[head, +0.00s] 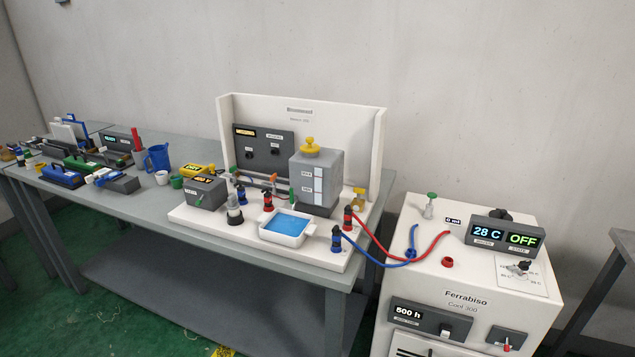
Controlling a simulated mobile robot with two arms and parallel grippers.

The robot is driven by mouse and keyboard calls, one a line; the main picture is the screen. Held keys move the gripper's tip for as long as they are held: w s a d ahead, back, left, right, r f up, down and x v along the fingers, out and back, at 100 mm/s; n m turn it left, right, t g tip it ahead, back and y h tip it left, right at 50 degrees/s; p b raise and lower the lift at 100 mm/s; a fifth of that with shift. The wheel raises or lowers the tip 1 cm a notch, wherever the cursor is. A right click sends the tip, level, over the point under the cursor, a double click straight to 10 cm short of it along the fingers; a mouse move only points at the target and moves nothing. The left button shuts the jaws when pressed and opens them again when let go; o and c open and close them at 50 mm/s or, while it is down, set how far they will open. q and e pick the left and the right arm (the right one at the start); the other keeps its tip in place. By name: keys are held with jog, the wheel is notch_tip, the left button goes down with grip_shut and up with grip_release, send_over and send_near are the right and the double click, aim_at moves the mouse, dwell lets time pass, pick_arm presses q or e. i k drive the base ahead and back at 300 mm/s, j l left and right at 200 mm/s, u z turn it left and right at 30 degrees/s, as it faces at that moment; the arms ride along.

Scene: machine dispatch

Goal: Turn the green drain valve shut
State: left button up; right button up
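Two small green parts could be the green drain valve, and I cannot tell which from this view. One is a small upright green handle (292,197) at the lower left of the grey tank (316,180), just behind a white tray of blue liquid (287,240). The other is a green cap (431,196) on a pale post on top of the white Ferrabiso unit (400,285) at the right. Both are too small to tell how far they are turned. Neither of my grippers is in the head view.
A white Binomeant stand (375,140) holds the tank on the grey table (130,205). Red (385,249) and blue (375,262) hoses span the gap to the Ferrabiso unit, whose display (505,236) reads 28 C and OFF. Several tools and a blue jug (158,158) crowd the table's left.

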aim_at(292, 200)
jog(key=z, duration=0.85)
jog(key=j+z, duration=1.35)
jog(key=k+j+z, duration=0.1)
jog(key=j+z, duration=0.2)
jog(key=z, duration=0.2)
